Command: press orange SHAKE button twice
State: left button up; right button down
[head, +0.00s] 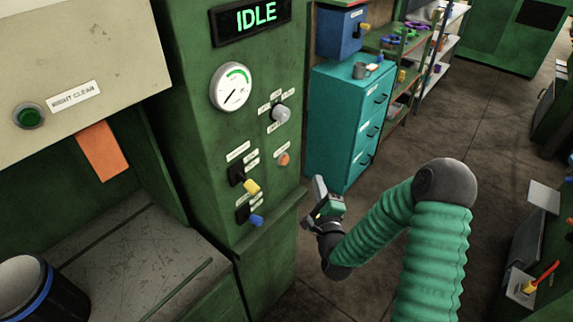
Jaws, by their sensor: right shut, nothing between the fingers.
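The small round orange button (284,159) is on the front of the green control panel (207,100), below a grey knob and above the lever switches. The label beside it is too small to read. My right gripper (320,187) is shut and empty, with its fingers pointing up. In the picture it is to the right of the orange button and a little lower, apart from it. My left gripper is not in view.
The panel carries a display reading IDLE (256,17), a gauge (231,86), a yellow-tipped switch (252,186) and a blue-tipped switch (256,220). A teal cabinet (338,130) stands behind.

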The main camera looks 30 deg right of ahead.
aim_at(285, 160)
jog(key=m, duration=0.3)
jog(key=shift+s+d+r+h, duration=0.25)
jog(key=shift+r+h, duration=0.05)
jog(key=shift+r, duration=0.05)
jog(key=w+a, duration=0.3)
jog(key=w, duration=0.5)
jog(key=shift+a+b, duration=0.25)
jog(key=shift+b, duration=0.2)
jog(key=shift+w, duration=0.1)
dwell(1.3)
jog(key=shift+w+a, duration=0.15)
jog(key=shift+w, duration=0.15)
